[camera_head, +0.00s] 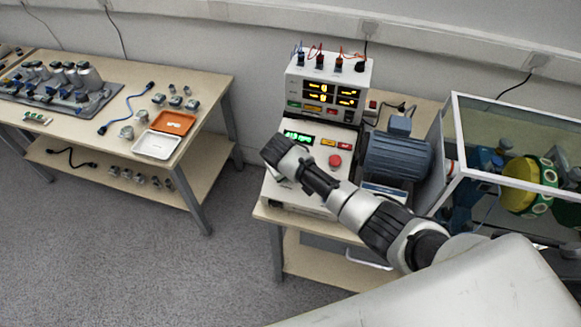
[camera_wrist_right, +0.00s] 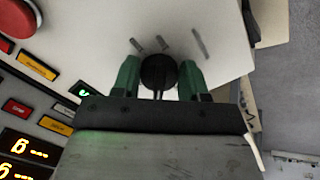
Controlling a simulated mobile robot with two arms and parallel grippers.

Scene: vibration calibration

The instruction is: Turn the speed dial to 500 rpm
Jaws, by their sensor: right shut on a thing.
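The speed dial (camera_wrist_right: 158,72) is a round black knob on the white sloped panel. Both green fingers of my right gripper (camera_wrist_right: 159,78) stand on either side of it, shut on it. In the head view my right arm reaches in from the lower right, and its wrist covers the dial. The control console (camera_head: 327,80) shows a green display (camera_head: 298,137), whose digits look like a value in the 400s rpm but are too small to read surely. My left gripper is not in view.
A red stop button (camera_head: 335,160) sits on the panel close to my right wrist. A blue-grey motor (camera_head: 397,155) and a glass-sided enclosure (camera_head: 505,180) with a yellow-green disc stand to the right. A second table (camera_head: 215,85) with trays and parts is at the left; floor lies between.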

